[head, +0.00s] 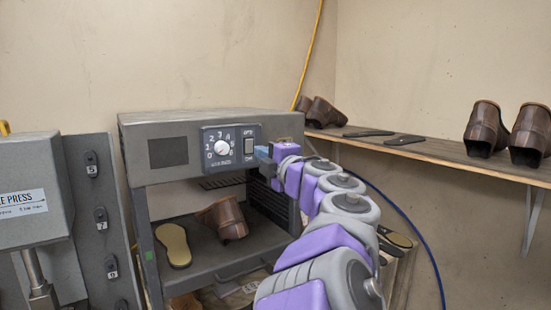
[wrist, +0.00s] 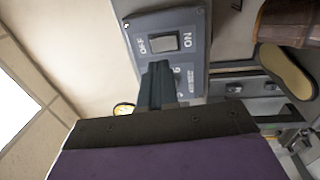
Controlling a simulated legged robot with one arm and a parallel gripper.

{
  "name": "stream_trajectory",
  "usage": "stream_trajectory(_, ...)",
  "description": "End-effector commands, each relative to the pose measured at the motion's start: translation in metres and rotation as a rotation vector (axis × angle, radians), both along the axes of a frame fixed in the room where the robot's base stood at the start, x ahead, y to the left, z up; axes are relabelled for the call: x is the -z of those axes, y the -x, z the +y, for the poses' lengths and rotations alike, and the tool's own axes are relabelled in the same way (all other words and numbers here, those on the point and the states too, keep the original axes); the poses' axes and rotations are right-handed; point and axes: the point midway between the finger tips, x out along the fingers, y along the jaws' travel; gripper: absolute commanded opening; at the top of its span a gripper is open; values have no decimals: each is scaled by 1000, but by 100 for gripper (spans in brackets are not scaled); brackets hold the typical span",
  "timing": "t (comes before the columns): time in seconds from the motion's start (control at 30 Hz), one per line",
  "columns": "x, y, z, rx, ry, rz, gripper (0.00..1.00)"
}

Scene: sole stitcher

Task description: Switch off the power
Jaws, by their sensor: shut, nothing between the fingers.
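The power switch (head: 249,147) is a pale rocker at the right of the dark control panel (head: 207,163) on the grey stitcher (head: 185,127). In the wrist view the switch (wrist: 163,43) appears turned sideways, between the words OFF and ON. I cannot tell which side is pressed. My gripper (head: 263,153) is just right of the panel in the head view. In the wrist view my gripper's fingers (wrist: 158,70) are shut and empty, with their tips close below the rocker. I cannot tell whether they touch the panel. They hide part of it. The white dial (head: 222,148) sits left of the switch.
A brown shoe (head: 227,216) and a tan sole (head: 174,245) lie on the stitcher's lower shelf. A press (head: 35,207) stands at left. A wall shelf (head: 440,151) at right holds several shoes and dark soles. A blue cable hangs below it.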

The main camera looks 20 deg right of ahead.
Motion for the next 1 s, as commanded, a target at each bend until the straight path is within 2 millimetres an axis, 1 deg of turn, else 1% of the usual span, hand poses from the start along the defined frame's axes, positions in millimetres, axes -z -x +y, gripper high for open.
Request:
stream_trajectory(0.03, -2, -9, 3, -4, 0, 0, 0)
stream_trajectory(0.2, -5, -31, 7, -1, -4, 0, 0)
stream_trajectory(0.4, -7, -46, 12, -2, -4, -1, 0)
stream_trajectory(0.53, -8, -50, 16, -1, -2, -1, 0)
stream_trajectory(1.0, -10, -54, 18, -2, -3, -1, 0)
